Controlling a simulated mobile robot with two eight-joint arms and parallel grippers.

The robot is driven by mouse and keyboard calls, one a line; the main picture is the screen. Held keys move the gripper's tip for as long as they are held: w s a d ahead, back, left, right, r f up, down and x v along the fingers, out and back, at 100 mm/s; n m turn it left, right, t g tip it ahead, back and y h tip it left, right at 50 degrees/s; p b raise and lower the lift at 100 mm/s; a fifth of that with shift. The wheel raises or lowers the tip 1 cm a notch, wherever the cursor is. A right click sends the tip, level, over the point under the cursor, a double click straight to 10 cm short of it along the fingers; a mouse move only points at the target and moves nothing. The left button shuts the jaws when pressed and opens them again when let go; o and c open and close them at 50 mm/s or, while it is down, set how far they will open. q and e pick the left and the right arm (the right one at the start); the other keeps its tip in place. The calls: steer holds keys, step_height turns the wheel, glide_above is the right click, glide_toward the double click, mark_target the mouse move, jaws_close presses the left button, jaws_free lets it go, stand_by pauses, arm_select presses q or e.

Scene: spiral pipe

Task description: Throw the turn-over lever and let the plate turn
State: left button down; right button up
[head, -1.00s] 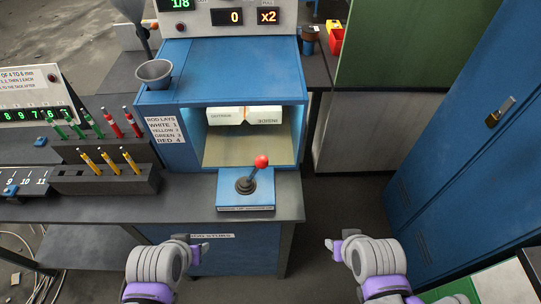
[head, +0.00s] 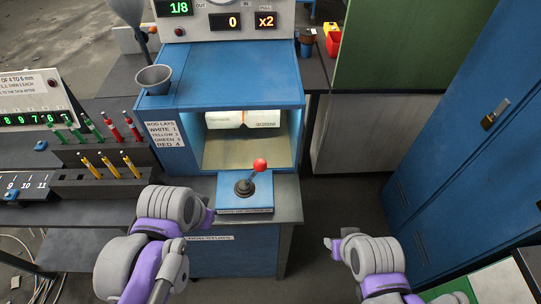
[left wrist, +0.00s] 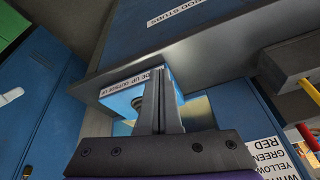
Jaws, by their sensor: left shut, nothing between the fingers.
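The lever (head: 260,166) has a red ball knob on a thin stick that leans up and right from a black boot. It stands on a blue box (head: 258,201) at the bench's front edge. The box's labelled front also shows in the left wrist view (left wrist: 131,86). White plate pieces (head: 226,119) with printed words sit inside the lit blue cabinet behind it. My left gripper (head: 209,218) is shut and empty, just left of the box and below the knob. My right gripper (head: 329,243) is right of the bench, over the floor; its jaw state is unclear.
The blue cabinet (head: 225,68) carries a grey cup (head: 154,78). Racks of colored rods (head: 100,165) stand on the left bench. A blue locker (head: 450,140) stands at the right. The floor between bench and locker is clear.

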mark_target(255, 174)
arm_select(q)
steer(key=w+d+r+m+g+p, duration=0.1)
steer(key=w+d+r+m, duration=0.5)
steer(key=d+r, duration=0.2)
steer(key=w+d+r+m+g+p, duration=0.2)
steer(key=w+d+r+m, duration=0.3)
steer(key=d, duration=0.5)
step_height(255, 174, up, 3)
steer(key=shift+w+d+f+m+g, duration=0.15)
steer(key=shift+w+d+m+g, duration=0.2)
steer(key=shift+m, duration=0.15)
arm_select(e)
steer(key=r, duration=0.1)
steer(key=w+r, duration=0.1)
steer(key=r, duration=0.2)
steer(key=shift+w+r, duration=0.25)
arm_select(q)
step_height(255, 174, down, 10)
steer(key=shift+a+r, duration=0.25)
steer(key=shift+a, duration=0.55)
steer(key=shift+a+r, duration=0.25)
steer(key=shift+a, duration=0.5)
arm_select(e)
steer(key=shift+r, duration=0.15)
arm_select(q)
steer(key=shift+h, duration=0.3)
